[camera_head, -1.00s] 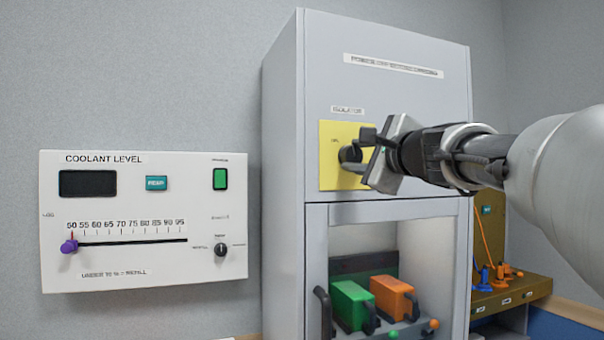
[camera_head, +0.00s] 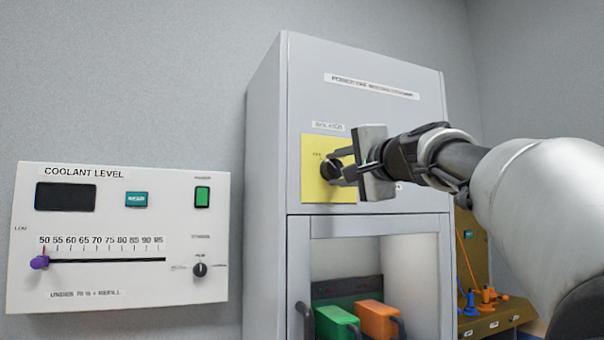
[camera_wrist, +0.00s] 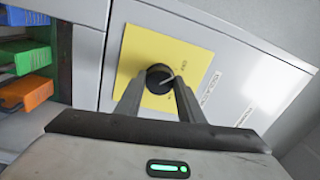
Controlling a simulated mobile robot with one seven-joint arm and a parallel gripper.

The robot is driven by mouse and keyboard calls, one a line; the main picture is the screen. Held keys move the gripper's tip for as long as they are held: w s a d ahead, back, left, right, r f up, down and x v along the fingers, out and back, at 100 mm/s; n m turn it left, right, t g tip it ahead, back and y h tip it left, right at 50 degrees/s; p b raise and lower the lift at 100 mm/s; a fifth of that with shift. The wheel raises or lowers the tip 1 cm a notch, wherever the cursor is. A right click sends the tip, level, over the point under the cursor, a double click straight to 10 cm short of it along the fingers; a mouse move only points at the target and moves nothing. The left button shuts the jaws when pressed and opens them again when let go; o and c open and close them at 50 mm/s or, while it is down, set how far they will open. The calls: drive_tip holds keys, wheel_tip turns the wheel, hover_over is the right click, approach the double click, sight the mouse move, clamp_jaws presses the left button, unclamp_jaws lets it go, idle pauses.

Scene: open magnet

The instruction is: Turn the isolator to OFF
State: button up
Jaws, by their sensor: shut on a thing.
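The isolator is a round black knob (camera_head: 331,170) on a yellow plate (camera_head: 316,190) on the grey cabinet's upper front. In the wrist view the knob (camera_wrist: 158,74) has a pale pointer line slanting toward the upper right of the picture, on the yellow plate (camera_wrist: 185,50). Small marks on the plate are too blurred to read surely. My gripper (camera_head: 340,167) is at the knob, with its fingers on either side of it and shut on it. The wrist view also shows my gripper's two fingers (camera_wrist: 158,88) at the knob. In the head view the gripper partly hides the plate's right side.
A white coolant level panel (camera_head: 120,280) is on the wall at left. Below the isolator, an open cabinet bay holds a green block (camera_head: 337,322) and an orange block (camera_head: 378,319). A brown bench (camera_head: 505,318) with small blue and orange parts stands at the right.

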drive_tip(key=shift+r, duration=0.1)
idle(0.3)
drive_tip(key=o, duration=1.1)
drive_tip(key=shift+c, duration=0.2)
drive_tip(key=v, duration=1.7)
drive_tip(key=shift+s, duration=0.2)
drive_tip(key=shift+f, duration=0.25)
